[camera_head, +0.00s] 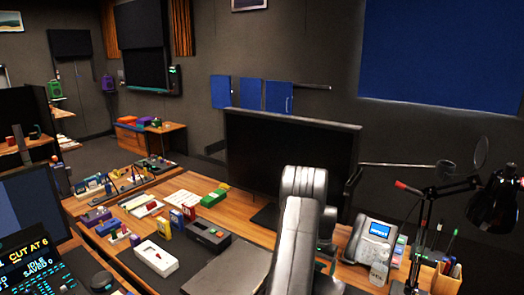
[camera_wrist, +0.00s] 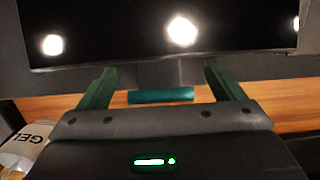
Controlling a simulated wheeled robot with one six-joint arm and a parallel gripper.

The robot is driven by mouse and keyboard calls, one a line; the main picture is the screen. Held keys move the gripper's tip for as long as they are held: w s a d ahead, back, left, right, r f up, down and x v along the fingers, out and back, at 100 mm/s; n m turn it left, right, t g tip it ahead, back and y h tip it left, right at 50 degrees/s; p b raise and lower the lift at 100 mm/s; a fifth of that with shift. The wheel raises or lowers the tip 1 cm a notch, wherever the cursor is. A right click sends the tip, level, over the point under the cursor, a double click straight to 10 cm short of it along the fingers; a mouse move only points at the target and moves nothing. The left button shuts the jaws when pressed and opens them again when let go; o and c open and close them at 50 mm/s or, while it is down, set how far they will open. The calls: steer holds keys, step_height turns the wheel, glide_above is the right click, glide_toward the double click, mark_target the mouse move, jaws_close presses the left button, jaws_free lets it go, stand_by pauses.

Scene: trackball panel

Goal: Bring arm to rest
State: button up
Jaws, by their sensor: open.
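My arm (camera_head: 300,215) rises in front of the desk in the head view, bent, with its grey links overlapping the large dark monitor (camera_head: 285,150). My gripper is hidden behind the arm in that view. In the wrist view my gripper (camera_wrist: 160,68) is open, its two dark green fingers spread wide in front of the monitor's lower edge. A short teal bar (camera_wrist: 160,96) shows between the fingers; I cannot tell what it belongs to or whether anything touches it. The panel display (camera_head: 25,255) reads "CUT AT 6", "IDLE", "SAVED 0". A round dark knob or ball (camera_head: 102,281) is beside it.
A phone (camera_head: 372,240), a pen holder (camera_head: 446,278) and a black lamp (camera_head: 495,212) stand right of my arm. Small boxes, a black device (camera_head: 208,235) and a white device (camera_head: 156,257) lie to the left. A white item marked "GEL" (camera_wrist: 25,145) shows in the wrist view.

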steer(key=r+p, duration=0.1)
steer(key=r, duration=0.1)
steer(key=s+r+p, duration=0.1)
steer(key=r, duration=0.1)
steer(key=a+r+p, duration=0.1)
steer(key=r, duration=0.1)
steer(key=shift+s+a, duration=0.1)
steer(key=shift+s, duration=0.15)
steer(key=shift+s+a+r+t+h+b, duration=0.45)
steer(key=shift+s+r+t, duration=0.25)
steer(key=shift+r, duration=0.15)
steer(key=shift+s+a+r+t+h+b, duration=0.35)
steer(key=shift+s+a+r+t+h, duration=0.1)
steer(key=shift+s+r+t, duration=0.3)
steer(key=s+a+r+t+h+b, duration=0.1)
steer(key=s+a+r+t+b, duration=0.1)
steer(key=b, duration=0.4)
steer(key=shift+s+a+r+h, duration=0.2)
steer(key=shift+s+r+h, duration=0.2)
steer(key=shift+s+r, duration=0.55)
steer(key=shift+w+r, duration=0.2)
steer(key=shift+r, duration=0.1)
